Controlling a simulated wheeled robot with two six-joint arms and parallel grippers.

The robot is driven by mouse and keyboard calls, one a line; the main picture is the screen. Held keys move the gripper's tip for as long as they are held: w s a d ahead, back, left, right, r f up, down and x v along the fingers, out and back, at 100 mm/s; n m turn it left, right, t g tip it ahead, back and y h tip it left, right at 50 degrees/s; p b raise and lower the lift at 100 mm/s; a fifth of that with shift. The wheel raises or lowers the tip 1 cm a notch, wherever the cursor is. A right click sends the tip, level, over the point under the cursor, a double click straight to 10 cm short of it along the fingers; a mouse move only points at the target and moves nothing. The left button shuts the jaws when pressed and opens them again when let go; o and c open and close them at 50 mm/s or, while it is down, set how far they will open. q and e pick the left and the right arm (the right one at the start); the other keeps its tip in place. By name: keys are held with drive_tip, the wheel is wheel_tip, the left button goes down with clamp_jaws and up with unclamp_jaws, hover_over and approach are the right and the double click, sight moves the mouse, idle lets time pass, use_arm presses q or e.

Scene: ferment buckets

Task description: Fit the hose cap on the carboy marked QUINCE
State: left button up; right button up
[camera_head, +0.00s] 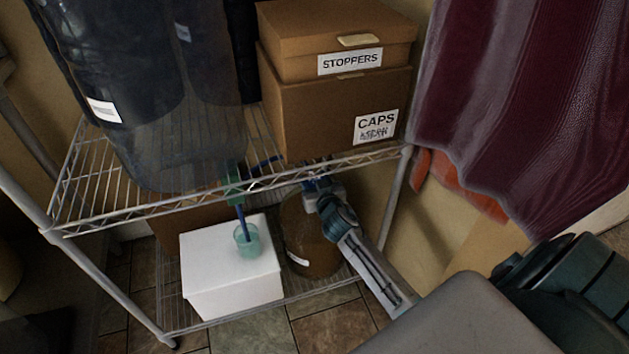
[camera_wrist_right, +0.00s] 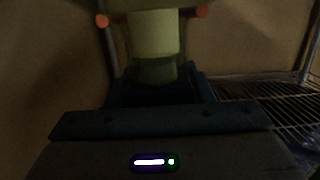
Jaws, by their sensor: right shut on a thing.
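A brown carboy (camera_head: 305,235) stands on the lower wire shelf, with a white label whose writing is too small to read. My right gripper (camera_head: 318,188) is at its top, under the upper shelf's front edge. In the right wrist view the gripper (camera_wrist_right: 155,88) is shut on a pale green cylindrical piece (camera_wrist_right: 153,38), which looks like the hose cap. I cannot tell whether this piece touches the carboy's neck. A blue tube (camera_head: 242,222) runs from a green holder (camera_head: 232,185) into a teal cup (camera_head: 247,246). My left gripper is not in view.
The cup stands on a white box (camera_head: 215,285) left of the carboy. Boxes marked STOPPERS (camera_head: 300,50) and CAPS (camera_head: 300,115) sit on the upper wire shelf (camera_head: 90,165) beside a large dark translucent thing (camera_head: 150,90). A maroon cloth (camera_head: 530,110) hangs at right.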

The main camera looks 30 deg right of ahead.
idle(0.4)
drive_tip(key=o, duration=1.1)
drive_tip(key=shift+c, duration=0.2)
drive_tip(key=v, duration=1)
drive_tip(key=shift+s+a, duration=0.15)
drive_tip(key=shift+s, duration=0.25)
